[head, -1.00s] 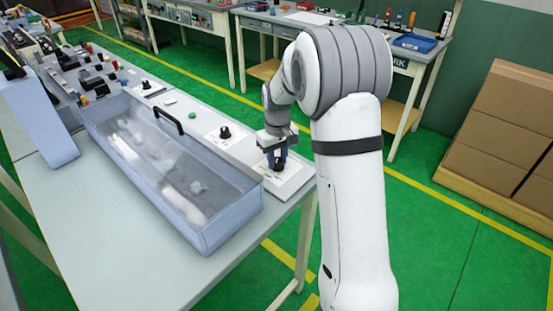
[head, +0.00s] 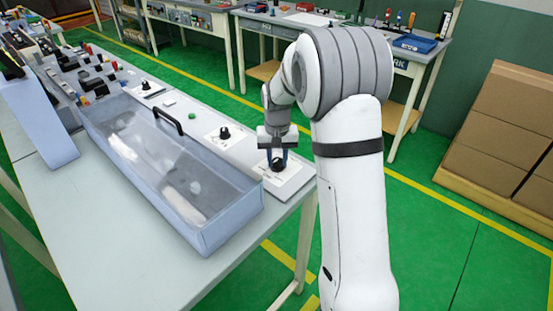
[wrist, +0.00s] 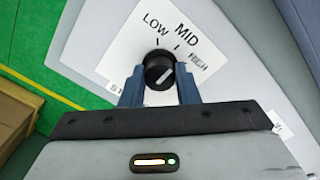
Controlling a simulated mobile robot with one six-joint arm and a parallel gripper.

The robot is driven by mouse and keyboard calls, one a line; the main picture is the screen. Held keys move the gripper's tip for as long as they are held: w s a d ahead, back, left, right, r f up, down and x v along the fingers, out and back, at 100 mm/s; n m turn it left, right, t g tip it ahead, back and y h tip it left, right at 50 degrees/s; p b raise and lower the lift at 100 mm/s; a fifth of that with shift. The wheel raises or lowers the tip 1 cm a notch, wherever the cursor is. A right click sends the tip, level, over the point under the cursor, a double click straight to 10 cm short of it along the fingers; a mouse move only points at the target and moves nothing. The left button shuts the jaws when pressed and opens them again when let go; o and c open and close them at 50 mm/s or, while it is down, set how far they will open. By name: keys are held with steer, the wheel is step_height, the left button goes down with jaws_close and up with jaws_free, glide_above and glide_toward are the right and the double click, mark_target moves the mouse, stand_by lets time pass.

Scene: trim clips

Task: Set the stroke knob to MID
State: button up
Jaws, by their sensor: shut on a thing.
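The stroke knob (wrist: 159,70) is a round black knob on a white label plate (wrist: 127,52) marked LOW, MID and HIGH, with another label partly hidden by a finger. Its white line slants up and to the right, toward the MID and HIGH side; I cannot tell exactly which mark it meets. My gripper (wrist: 160,84) is shut on the knob, one blue finger on each side. In the head view my gripper (head: 277,160) points down at the knob (head: 278,166) at the near right end of the panel.
A clear-lidded bin with a black handle (head: 168,120) stands left of the knob. Another black knob (head: 224,133) and a green button (head: 192,115) sit farther along the panel. The bench's front top (head: 95,225) is clear. Cardboard boxes (head: 500,130) stand at right.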

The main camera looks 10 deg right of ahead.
mark_target(277, 160)
steer(key=o, duration=1)
steer(key=shift+c, duration=0.2)
steer(key=shift+r, duration=3.95)
steer(key=shift+s, duration=0.1)
steer(key=s+r+n+t, duration=0.1)
steer(key=s+r+t, duration=0.1)
steer(key=s, duration=2.6)
steer(key=shift+s+r+n+t, duration=0.15)
steer(key=shift+r+n+t, duration=0.15)
steer(key=shift+n, duration=0.1)
